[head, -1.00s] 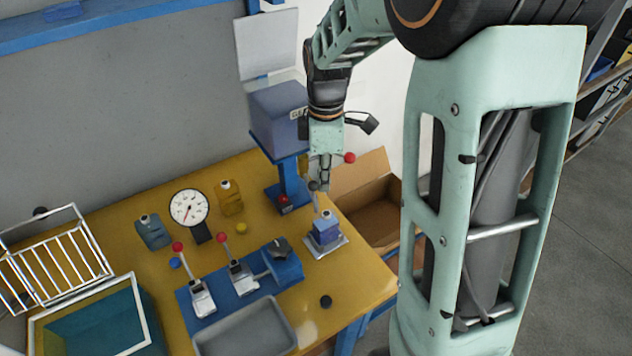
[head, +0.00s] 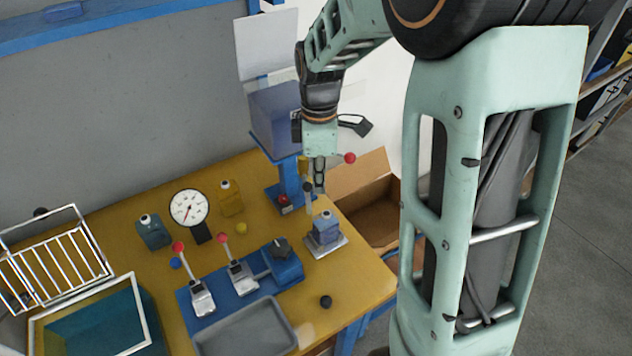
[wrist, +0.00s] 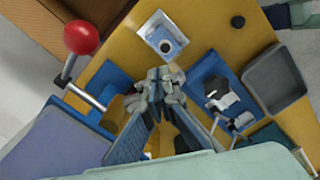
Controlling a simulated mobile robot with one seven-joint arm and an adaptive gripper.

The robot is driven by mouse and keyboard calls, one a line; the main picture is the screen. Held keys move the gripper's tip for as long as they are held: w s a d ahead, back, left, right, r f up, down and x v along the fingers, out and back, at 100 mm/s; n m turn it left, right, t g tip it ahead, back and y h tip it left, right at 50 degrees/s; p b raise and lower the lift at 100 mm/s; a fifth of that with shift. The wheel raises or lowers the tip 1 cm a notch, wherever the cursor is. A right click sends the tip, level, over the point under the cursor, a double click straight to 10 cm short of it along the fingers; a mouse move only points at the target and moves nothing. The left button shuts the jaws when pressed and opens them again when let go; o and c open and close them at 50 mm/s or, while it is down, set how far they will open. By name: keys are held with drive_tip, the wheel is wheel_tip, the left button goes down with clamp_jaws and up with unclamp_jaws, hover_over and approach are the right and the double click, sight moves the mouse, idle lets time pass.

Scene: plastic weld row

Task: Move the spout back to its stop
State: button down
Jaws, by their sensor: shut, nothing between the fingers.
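A small blue-grey block (head: 326,226) with a round pale top stands on a metal plate near the table's right edge. It also shows in the wrist view (wrist: 163,38), beyond my fingertips. I cannot surely make out the spout; a thin upright rod with a dark tip (head: 307,188) rises beside my fingers, left of the block's top, and may belong to it. My gripper (head: 318,190) points down, shut and empty, above and behind the block. In the wrist view its fingers (wrist: 160,82) meet; they hide what lies under them.
A blue press post (head: 290,185) with a red-ball lever (head: 349,158) stands close behind my gripper. Two red-knobbed toggle clamps (head: 240,275), a grey tray (head: 247,328) and a dial gauge (head: 188,208) are to the left. An open carton (head: 362,205) lies right.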

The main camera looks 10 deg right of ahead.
sight(306, 185)
drive_tip(key=shift+a, duration=0.25)
drive_tip(key=shift+s+a, duration=0.1)
drive_tip(key=shift+a, duration=0.25)
idle(0.3)
drive_tip(key=shift+a, duration=0.3)
drive_tip(key=shift+a, duration=0.3)
idle(0.4)
